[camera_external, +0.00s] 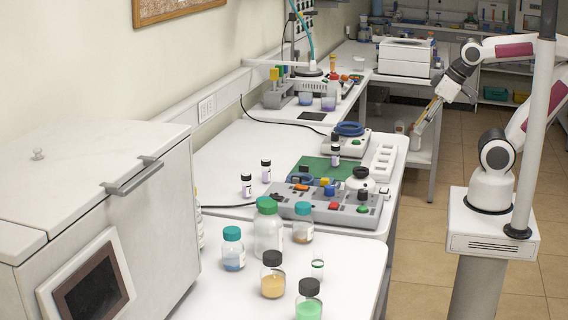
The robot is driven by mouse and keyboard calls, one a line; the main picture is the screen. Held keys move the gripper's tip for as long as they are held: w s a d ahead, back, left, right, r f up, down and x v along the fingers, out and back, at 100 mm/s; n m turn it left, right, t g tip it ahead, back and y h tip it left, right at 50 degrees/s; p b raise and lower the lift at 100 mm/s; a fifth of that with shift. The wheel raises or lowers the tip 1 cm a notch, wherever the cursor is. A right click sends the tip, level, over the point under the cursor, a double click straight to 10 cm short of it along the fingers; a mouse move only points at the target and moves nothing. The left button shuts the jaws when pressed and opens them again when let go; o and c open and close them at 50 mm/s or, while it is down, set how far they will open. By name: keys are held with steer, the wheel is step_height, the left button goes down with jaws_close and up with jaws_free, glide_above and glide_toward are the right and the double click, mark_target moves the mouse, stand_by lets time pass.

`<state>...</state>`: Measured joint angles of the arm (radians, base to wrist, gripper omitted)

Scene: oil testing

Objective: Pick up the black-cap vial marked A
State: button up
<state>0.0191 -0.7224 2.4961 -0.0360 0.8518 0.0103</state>
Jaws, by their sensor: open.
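Small white-labelled vials with black caps stand on the middle white bench: one at the left (246,186), one just behind it (266,171), and a vial on or beside the green mat (335,157). The letters on their labels are too small to read, so I cannot tell which is marked A. My gripper (419,132) points downward off the right side of the bench, well to the right of all the vials. It is open, with nothing visible in it.
A grey device with coloured buttons (325,207) sits in front of the green mat (312,166). A white rack (384,160) stands at the bench's right edge. Several capped bottles, including a large green-capped one (268,232), crowd the front bench. A white box machine (95,190) fills the left.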

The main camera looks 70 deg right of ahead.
steer(key=w+d+n+t+h, duration=0.1)
steer(key=w+d+t+h, duration=0.1)
steer(key=w+d, duration=0.7)
steer(key=w+d+n+t+h, duration=0.1)
steer(key=w+d+t, duration=0.1)
steer(key=w+d, duration=0.7)
steer(key=n+t+y, duration=0.2)
steer(key=n+y, duration=0.2)
steer(key=y, duration=0.6)
glide_toward(335, 156)
steer(key=shift+w+d+r, duration=0.2)
steer(key=shift+w+r, duration=0.85)
steer(key=shift+w, duration=0.15)
steer(key=shift+w, duration=0.1)
steer(key=shift+x, duration=1.2)
steer(key=shift+f, duration=0.1)
